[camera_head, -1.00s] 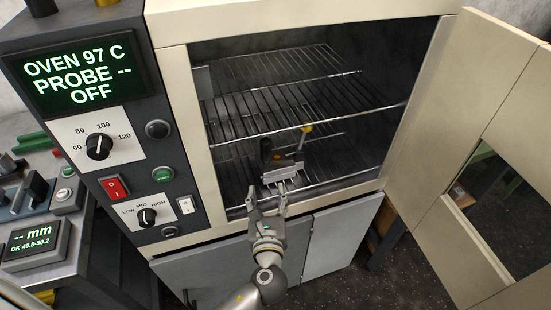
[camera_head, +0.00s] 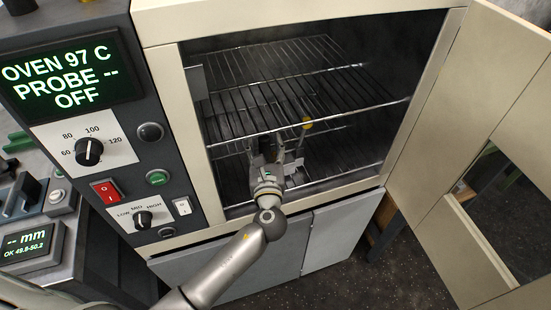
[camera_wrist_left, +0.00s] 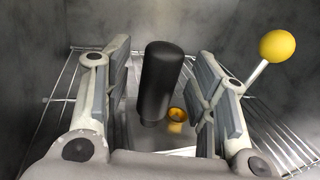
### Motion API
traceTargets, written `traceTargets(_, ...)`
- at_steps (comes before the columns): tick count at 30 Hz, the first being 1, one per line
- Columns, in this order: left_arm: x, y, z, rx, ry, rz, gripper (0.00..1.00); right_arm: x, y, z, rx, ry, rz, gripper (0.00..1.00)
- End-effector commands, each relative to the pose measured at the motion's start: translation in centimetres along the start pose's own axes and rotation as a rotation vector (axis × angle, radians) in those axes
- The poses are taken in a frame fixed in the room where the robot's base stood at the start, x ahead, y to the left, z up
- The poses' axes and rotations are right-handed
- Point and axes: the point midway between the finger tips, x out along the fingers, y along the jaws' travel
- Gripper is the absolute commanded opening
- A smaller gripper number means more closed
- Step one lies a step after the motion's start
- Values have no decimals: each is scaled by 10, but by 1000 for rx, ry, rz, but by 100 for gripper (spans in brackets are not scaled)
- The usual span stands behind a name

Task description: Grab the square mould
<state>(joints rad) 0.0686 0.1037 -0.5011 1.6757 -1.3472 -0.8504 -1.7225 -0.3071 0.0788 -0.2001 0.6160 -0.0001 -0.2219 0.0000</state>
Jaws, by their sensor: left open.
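The square mould (camera_head: 294,179) is a grey metal body on the lower rack inside the open oven, mostly hidden behind my gripper in the head view. Its upright black handle (camera_wrist_left: 160,82) and a yellow ball on a thin rod (camera_wrist_left: 277,46) show in the left wrist view; the ball also shows in the head view (camera_head: 306,123). My left gripper (camera_head: 276,143) reaches into the oven, open. In the left wrist view its fingers (camera_wrist_left: 165,84) stand on both sides of the black handle, with gaps visible. The ball is outside the right finger. My right gripper is not in view.
Wire racks (camera_head: 300,95) span the oven above and around my gripper. The oven door (camera_head: 480,120) stands open at the right. The control panel (camera_head: 115,150) is at the left of the opening. The front lower edge of the oven lies under my arm.

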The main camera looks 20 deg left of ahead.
Motion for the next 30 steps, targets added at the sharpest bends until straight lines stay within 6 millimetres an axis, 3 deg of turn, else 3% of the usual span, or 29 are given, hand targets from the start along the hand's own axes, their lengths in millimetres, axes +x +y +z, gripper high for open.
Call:
traceTargets(6, 12, 0, 0, 0, 0, -1, 53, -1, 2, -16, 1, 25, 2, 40)
traceTargets(11, 12, 0, 0, 0, 0, -1, 53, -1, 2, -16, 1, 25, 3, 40)
traceTargets(23, 12, 0, 0, 0, 0, 0, 1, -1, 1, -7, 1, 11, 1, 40)
traceTargets(30, 12, 0, -1, 0, 0, 0, 0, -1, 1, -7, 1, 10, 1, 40)
